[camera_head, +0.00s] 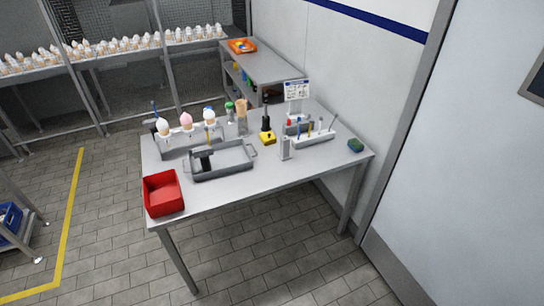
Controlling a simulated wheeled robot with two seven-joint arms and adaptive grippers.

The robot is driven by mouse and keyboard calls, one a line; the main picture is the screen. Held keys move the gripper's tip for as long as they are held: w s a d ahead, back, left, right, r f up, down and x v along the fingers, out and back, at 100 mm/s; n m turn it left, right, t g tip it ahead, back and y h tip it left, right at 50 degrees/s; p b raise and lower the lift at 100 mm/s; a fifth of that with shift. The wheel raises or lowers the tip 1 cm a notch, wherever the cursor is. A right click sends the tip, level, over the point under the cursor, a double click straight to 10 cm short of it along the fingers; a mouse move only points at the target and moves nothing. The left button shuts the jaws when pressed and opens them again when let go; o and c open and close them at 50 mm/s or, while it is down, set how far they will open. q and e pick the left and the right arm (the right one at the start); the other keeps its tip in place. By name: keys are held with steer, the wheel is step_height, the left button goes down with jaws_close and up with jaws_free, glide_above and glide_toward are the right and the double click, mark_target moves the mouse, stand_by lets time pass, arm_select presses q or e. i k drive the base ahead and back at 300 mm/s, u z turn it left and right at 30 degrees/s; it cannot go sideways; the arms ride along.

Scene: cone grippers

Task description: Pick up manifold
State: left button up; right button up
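No part of my left or right gripper shows in the head view. I cannot tell for certain which thing is the manifold. A grey metal tray (236,172) with side handles lies on the worktable (270,173). A small black part (205,160) stands in or at the left end of the tray. Behind the tray is a grey metal holder (178,151) carrying white and pink cone-shaped pieces. A yellow-based black device (267,138) stands near the middle of the table.
A red bin (163,193) sits at the table's front left corner. A white rack (312,138) of small tools is at the right, near a green item (356,145). The table's front right is clear. Shelves of cones (120,45) stand behind, and a wall is on the right.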

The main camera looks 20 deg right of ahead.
mark_target(284, 155)
steer(key=z, duration=0.55)
steer(key=i, duration=0.55)
steer(key=z, duration=0.7)
steer(key=i, duration=0.75)
steer(key=u, duration=0.2)
